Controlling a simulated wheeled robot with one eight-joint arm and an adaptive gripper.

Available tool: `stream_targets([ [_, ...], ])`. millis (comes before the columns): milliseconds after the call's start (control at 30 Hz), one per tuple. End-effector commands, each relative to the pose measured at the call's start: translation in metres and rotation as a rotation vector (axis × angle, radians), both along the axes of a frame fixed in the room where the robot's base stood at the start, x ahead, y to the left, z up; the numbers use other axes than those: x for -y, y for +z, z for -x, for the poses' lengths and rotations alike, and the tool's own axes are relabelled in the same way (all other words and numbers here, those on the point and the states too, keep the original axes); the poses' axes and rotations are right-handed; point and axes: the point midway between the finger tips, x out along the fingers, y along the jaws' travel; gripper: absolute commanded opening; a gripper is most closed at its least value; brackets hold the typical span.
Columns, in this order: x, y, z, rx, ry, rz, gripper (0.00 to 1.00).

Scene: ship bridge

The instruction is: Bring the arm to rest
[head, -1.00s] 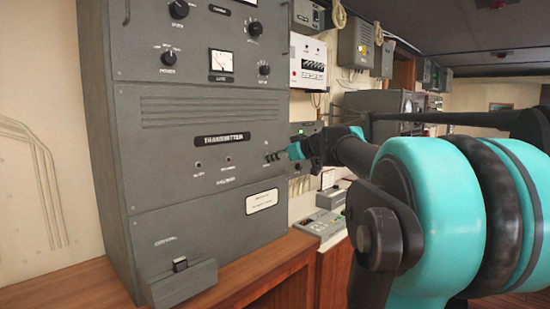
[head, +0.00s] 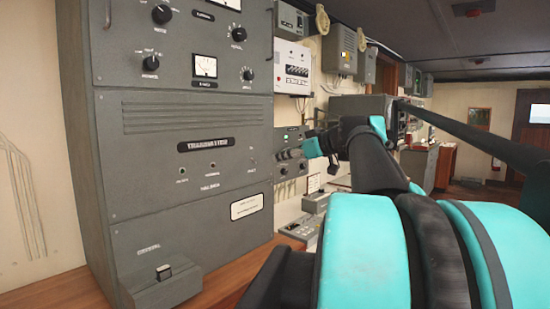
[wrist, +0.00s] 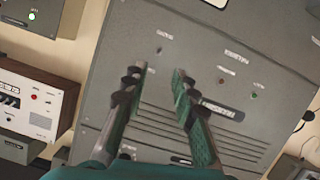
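The cabinet front (wrist: 190,45) lies behind the fingertips, seen turned around. No contact with it is visible. My black and teal arm fills the lower right of the head view and hides what lies behind it.
A wooden counter (head: 225,280) runs under the cabinet. A white box (head: 292,68) and grey boxes (head: 334,45) hang on the wall beyond it. Grey consoles (head: 360,106) stand farther back. Some open floor shows at the far right.

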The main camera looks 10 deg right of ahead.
Motion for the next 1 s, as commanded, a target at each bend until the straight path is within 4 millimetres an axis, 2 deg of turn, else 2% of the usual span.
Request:
stream_targets([
  [333, 0.000, -0.001, 0.001, -0.003, 0.001, -0.001, 0.28],
  [467, -0.007, -0.027, 0.002, -0.058, 0.006, -0.006, 0.28],
  [567, -0.019, -0.076, 0.006, -0.163, 0.006, -0.014, 0.28],
  [700, -0.038, -0.168, 0.024, -0.366, -0.025, -0.015, 0.28],
  [767, -0.045, -0.208, 0.035, -0.450, -0.053, -0.010, 0.28],
  [800, -0.048, -0.234, 0.043, -0.506, -0.077, -0.005, 0.28],
  [867, -0.052, -0.274, 0.058, -0.585, -0.118, 0.007, 0.28],
  [1000, -0.055, -0.361, 0.100, -0.748, -0.255, 0.045, 0.28],
])
